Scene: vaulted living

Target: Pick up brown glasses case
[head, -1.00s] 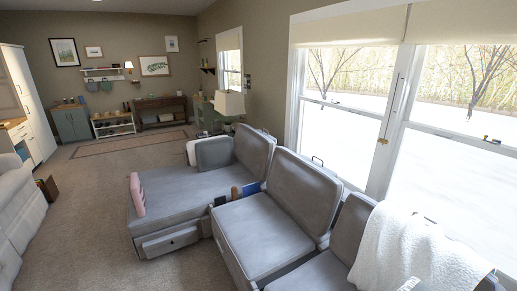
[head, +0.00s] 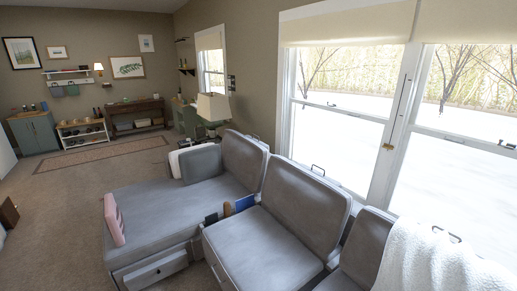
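A small brown upright object (head: 228,209), which may be the brown glasses case, stands at the seam between the chaise part and the middle seat of the grey sofa (head: 262,240). It is small in the head view and its lower part is hidden, so I cannot tell for sure. A blue flat item (head: 244,203) is just right of it, and a dark blue item (head: 211,219) is just left. Neither of my grippers shows in the head view.
A pink object (head: 114,219) leans on the chaise's left edge. A white throw (head: 430,258) covers the sofa's right end. A brown box-like thing (head: 8,213) stands on the floor at far left. Carpet (head: 60,225) left of the chaise is clear.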

